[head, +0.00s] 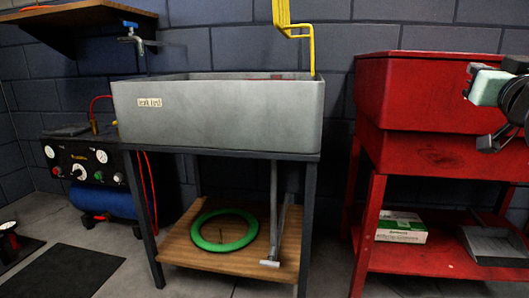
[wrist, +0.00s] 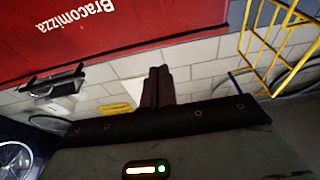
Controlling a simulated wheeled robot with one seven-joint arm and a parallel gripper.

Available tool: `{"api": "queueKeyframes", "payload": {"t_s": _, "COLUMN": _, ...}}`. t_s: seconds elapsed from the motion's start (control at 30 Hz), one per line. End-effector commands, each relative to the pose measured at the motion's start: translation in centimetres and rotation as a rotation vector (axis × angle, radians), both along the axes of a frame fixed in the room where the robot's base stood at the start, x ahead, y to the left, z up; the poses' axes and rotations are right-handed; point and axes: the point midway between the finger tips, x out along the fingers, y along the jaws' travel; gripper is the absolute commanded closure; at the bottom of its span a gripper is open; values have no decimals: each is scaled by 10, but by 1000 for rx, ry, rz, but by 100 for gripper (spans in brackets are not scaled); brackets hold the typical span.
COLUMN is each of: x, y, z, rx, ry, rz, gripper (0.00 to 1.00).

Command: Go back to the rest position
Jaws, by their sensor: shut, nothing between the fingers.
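My gripper (wrist: 157,74) shows in the wrist view with its two dark fingers together and nothing between them. It points away from the grey-green hand, which fills the bottom of that view. In the head view, part of my arm and hand reaches in at the right edge, in front of the red cabinet. The fingers cannot be made out clearly there. The gripper appears to be in free air, touching nothing that I can see.
A grey wash basin (head: 220,112) stands in the middle, with a green ring (head: 205,244) on its lower shelf. The red cabinet (head: 410,140) is at right, with a small box (head: 401,227) below. A yellow wire rack (wrist: 252,50) is right in the wrist view.

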Motion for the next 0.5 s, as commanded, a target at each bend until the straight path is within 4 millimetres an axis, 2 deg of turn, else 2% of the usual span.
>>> {"api": "queueKeyframes", "payload": {"t_s": 0.27, "x": 13, "y": 32, "z": -20, "rx": 23, "ry": 132, "rz": 79, "gripper": 100}}
{"api": "queueKeyframes", "payload": {"t_s": 0.37, "x": 17, "y": 48, "z": -30, "rx": 31, "ry": 198, "rz": 116, "gripper": 100}}
{"api": "queueKeyframes", "payload": {"t_s": 0.5, "x": 20, "y": 79, "z": -50, "rx": 43, "ry": 325, "rz": 186, "gripper": 100}}
